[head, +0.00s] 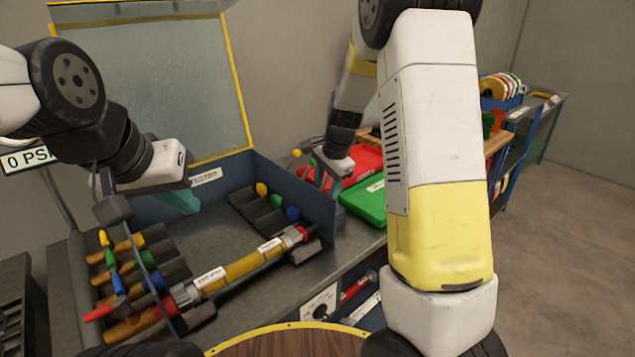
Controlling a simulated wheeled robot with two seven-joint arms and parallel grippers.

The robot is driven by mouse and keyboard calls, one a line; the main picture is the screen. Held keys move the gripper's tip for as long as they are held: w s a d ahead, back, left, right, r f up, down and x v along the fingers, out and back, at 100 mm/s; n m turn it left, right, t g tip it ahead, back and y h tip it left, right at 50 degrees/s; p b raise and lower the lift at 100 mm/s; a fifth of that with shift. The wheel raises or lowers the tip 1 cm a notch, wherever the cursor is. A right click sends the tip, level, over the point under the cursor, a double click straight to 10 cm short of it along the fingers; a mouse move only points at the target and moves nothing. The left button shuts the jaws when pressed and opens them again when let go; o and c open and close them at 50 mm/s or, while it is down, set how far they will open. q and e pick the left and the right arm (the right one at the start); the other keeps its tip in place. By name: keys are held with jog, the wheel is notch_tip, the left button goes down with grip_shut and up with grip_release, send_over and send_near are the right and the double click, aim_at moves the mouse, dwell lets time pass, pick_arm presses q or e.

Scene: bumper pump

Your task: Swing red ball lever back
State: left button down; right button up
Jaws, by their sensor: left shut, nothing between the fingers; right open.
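A red lever handle (98,313) sticks out to the left at the near end of the left valve row on the bench. It lies low, while the yellow (104,239), green (111,259) and blue (118,284) handles beside it stand more upright. My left gripper (178,203) is shut and empty above the back of the bench, apart from the levers. My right gripper (318,178) is open near the red and green trays; its fingers are small in view.
A yellow cylinder pump (245,266) lies across the bench front. A second lever row (268,208) stands near the blue side wall. Red (355,165) and green (365,204) trays are to the right. A yellow-framed clear panel (150,85) stands behind. My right arm blocks the centre right.

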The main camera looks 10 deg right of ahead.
jog(key=shift+c, duration=0.2)
grip_shut()
dwell(1.3)
